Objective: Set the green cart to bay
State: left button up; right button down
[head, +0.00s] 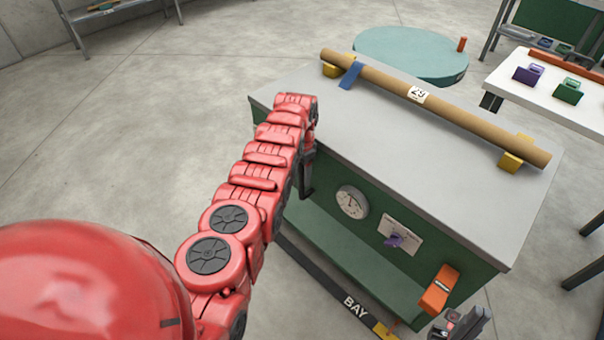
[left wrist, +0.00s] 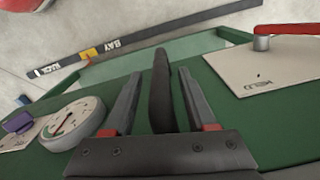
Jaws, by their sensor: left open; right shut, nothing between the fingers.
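The green cart (head: 330,228) has a grey top and an open lower shelf; its green front also shows in the left wrist view (left wrist: 230,125). A floor strip (head: 330,285) beside it bears the word BAY; in the left wrist view the strip (left wrist: 150,40) also has a yellow mark and a second word near its end. My left gripper (head: 307,188) is at the cart's front. In the left wrist view its open fingers (left wrist: 160,95) stand either side of an upright dark bar (left wrist: 160,90); contact cannot be told. My right gripper (head: 462,326) is shut and empty at the bottom edge.
A cardboard tube (head: 450,108) marked 29 lies on yellow blocks on the cart. The front carries a gauge (head: 351,202), a purple knob (head: 394,241) and an orange handle (head: 439,290). A round teal platform (head: 410,52) and a white table (head: 545,88) stand behind.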

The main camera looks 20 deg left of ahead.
aim_at(302, 166)
pick_arm(q)
notch_tip(302, 166, up, 3)
jog(key=shift+r+p, duration=0.1)
jog(key=shift+p, duration=0.85)
notch_tip(302, 166, up, 11)
jog(key=shift+r+b, duration=0.1)
jog(key=shift+b, duration=0.4)
jog(key=shift+r+p, duration=0.8)
jog(key=shift+r, duration=0.4)
